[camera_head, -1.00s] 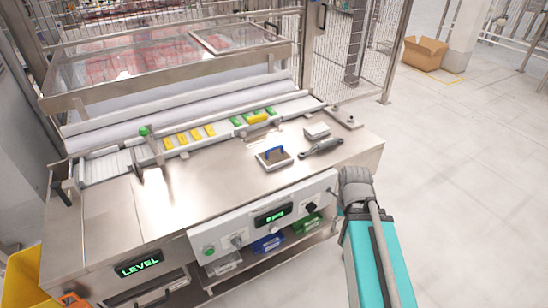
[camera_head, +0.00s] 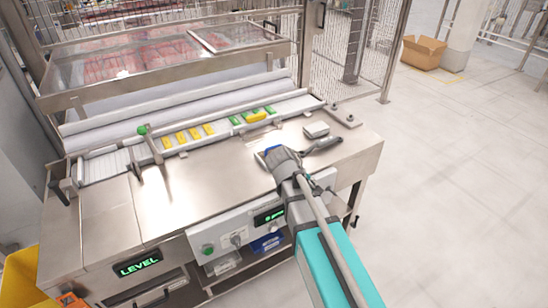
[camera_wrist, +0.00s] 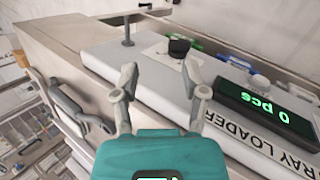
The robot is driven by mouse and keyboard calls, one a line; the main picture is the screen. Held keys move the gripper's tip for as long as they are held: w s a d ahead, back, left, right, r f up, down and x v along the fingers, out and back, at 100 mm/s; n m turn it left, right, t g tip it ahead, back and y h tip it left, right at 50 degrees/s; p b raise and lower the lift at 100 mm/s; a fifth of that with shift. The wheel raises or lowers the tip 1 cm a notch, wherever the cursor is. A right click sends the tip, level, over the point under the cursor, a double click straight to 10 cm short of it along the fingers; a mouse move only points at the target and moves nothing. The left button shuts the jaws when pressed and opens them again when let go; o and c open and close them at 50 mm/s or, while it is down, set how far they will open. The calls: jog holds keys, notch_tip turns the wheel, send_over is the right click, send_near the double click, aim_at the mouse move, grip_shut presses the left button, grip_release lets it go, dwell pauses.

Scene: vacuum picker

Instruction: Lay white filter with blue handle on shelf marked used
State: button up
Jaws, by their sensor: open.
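The filter with its blue handle (camera_head: 271,150) lies on the steel worktop (camera_head: 215,185), mostly hidden behind my gripper (camera_head: 284,162) in the head view. Only a strip of blue and a pale edge show. In the wrist view my gripper (camera_wrist: 160,72) is open and empty, its two fingers apart above the white front panel (camera_wrist: 150,85). The filter is not clearly seen there. Below the worktop is a lower shelf with a blue bin (camera_head: 267,243) and a pale bin (camera_head: 224,265). No "used" mark can be read.
The front panel has a knob (camera_wrist: 178,47) and a lit display (camera_wrist: 265,105). Yellow and green pieces (camera_head: 256,117) lie along the rail behind.

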jog(key=w+a+r+n+t+h, duration=0.1)
jog(key=a+n, duration=0.1)
jog(key=a, duration=0.2)
jog(key=w+a+r+n+t+h, duration=0.1)
jog(key=w+a+r+n, duration=0.1)
jog(key=a, duration=0.2)
jog(key=w+a+r+n+t, duration=0.1)
jog(key=w+a+n+t, duration=0.1)
jog(key=a, duration=0.2)
jog(key=shift+a+r+h, duration=0.2)
jog(key=shift+r+h, duration=0.1)
jog(key=shift+h, duration=0.1)
jog(key=a+r+n+t+h, duration=0.1)
jog(key=a+r+n+t, duration=0.2)
jog(key=a, duration=0.7)
jog(key=shift+w+a+r+n+t+b, duration=0.3)
jog(key=shift+r+n+t, duration=0.1)
jog(key=shift+r+n, duration=0.4)
jog(key=shift+f, duration=0.15)
jog(key=b, duration=0.3)
send_near(270, 148)
jog(key=x, duration=0.4)
jog(key=shift+d+f, duration=0.1)
jog(key=shift+w+d, duration=0.3)
jog(key=shift+w, duration=0.05)
jog(key=shift+b+x, duration=0.65)
jog(key=shift+x, duration=1.95)
jog(key=shift+a, duration=0.1)
